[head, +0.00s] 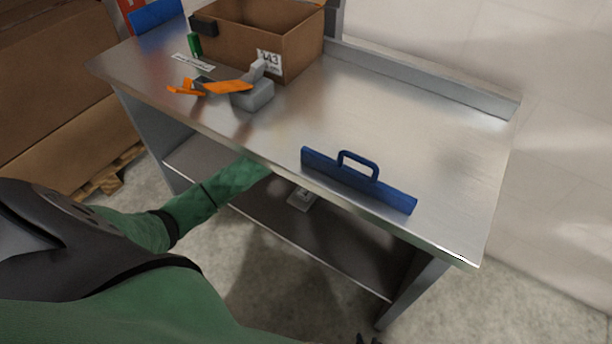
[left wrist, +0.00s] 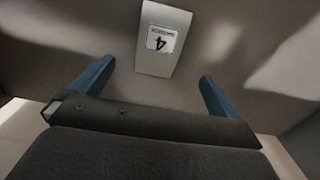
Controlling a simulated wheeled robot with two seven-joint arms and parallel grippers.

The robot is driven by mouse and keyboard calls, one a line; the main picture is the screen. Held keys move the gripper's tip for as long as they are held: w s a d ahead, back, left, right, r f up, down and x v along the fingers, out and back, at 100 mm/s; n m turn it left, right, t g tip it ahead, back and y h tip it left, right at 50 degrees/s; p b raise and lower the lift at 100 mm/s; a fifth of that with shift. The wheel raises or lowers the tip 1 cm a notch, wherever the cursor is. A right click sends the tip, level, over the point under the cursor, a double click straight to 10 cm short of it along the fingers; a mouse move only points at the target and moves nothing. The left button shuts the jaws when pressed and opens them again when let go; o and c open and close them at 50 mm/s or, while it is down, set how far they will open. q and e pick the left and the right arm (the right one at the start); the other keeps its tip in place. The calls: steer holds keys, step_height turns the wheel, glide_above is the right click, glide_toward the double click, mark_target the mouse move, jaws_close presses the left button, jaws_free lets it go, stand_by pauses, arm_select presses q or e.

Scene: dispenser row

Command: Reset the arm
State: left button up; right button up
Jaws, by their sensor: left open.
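My left arm (head: 205,200) is green and reaches under the front edge of the metal table (head: 420,100). Its gripper is hidden by the tabletop in the head view. In the left wrist view my left gripper (left wrist: 157,70) has its two blue fingers wide apart, with nothing held between them. A pale grey block with a "4" label (left wrist: 163,40) lies beyond the fingertips. A similar labelled block (head: 301,198) shows on the lower shelf in the head view. Only a small dark bit of my right gripper (head: 368,339) shows at the bottom edge.
On the tabletop stand a cardboard box (head: 225,45), a grey and orange tape dispenser (head: 252,93) and a blue panel with a handle (head: 355,182) along the front edge. The dark lower shelf (head: 335,245) is under the table. The tabletop's right part is clear.

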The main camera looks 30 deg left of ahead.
steer(key=shift+w+r, duration=0.1)
steer(key=shift+w, duration=0.2)
